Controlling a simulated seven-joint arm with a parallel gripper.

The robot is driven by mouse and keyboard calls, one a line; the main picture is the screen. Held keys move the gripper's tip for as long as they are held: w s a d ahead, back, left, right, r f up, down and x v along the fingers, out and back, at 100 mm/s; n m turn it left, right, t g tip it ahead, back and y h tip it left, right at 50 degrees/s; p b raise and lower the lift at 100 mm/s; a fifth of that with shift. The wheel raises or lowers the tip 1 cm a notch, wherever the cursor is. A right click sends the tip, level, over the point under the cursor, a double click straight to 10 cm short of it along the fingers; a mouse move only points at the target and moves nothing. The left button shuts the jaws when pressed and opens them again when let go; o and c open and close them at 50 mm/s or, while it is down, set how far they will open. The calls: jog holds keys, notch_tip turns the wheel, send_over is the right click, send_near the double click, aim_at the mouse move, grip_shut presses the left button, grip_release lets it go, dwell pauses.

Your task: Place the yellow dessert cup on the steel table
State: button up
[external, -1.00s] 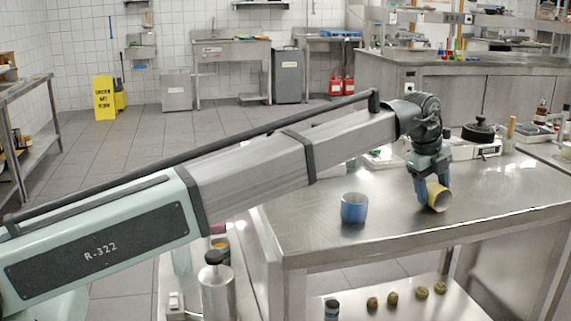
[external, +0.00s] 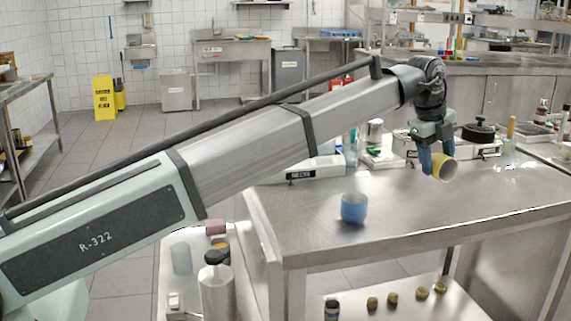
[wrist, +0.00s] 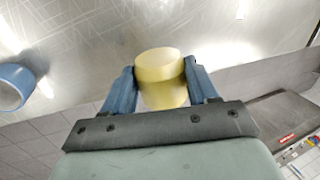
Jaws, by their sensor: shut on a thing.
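The yellow dessert cup (external: 445,169) is held between the blue fingers of my gripper (external: 433,164), tilted on its side with its open mouth toward the right in the external view. It is raised above the steel table (external: 400,215). In the wrist view the yellow cup (wrist: 161,80) sits between both fingers of my gripper (wrist: 160,85), which are shut on it. The steel table (wrist: 110,50) shows beneath, in the upper part of that view.
A blue cup (external: 354,208) stands upright on the table to the left; it also shows in the wrist view (wrist: 12,88). A black-lidded pot (external: 478,132) and scales (external: 310,170) stand behind. The table's front middle is clear.

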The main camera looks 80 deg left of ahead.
jog(key=shift+d+r, duration=0.1)
jog(key=shift+r, duration=0.8)
jog(key=s+d+f+n, duration=0.2)
jog(key=s+d+f, duration=0.1)
jog(key=s+d, duration=0.1)
jog(key=s+d+f+n+y, duration=0.1)
jog(key=s+d+f+n, duration=0.2)
jog(key=s+d, duration=0.1)
jog(key=s+d+f+n+g+y, duration=0.1)
jog(key=s+d+f+n, duration=0.2)
jog(key=s+d, duration=0.1)
jog(key=shift+d, duration=0.85)
jog(key=shift+s+d+f+n+g+y, duration=0.2)
jog(key=shift+s+d+f+n+g, duration=0.25)
jog(key=shift+s+d+f+n, duration=1.3)
jog(key=shift+s+d+f+n+g+y, duration=0.3)
jog(key=shift+s+d+n, duration=0.9)
jog(key=shift+s, duration=1.55)
jog(key=shift+s+d+f+n+g+y, duration=0.1)
jog(key=shift+s+d+f+n+g, duration=0.45)
jog(key=shift+s+d+f+n, duration=1.25)
jog(key=shift+s+a+r+m, duration=0.35)
jog(key=shift+s+a+r, duration=0.05)
jog(key=shift+r, duration=0.2)
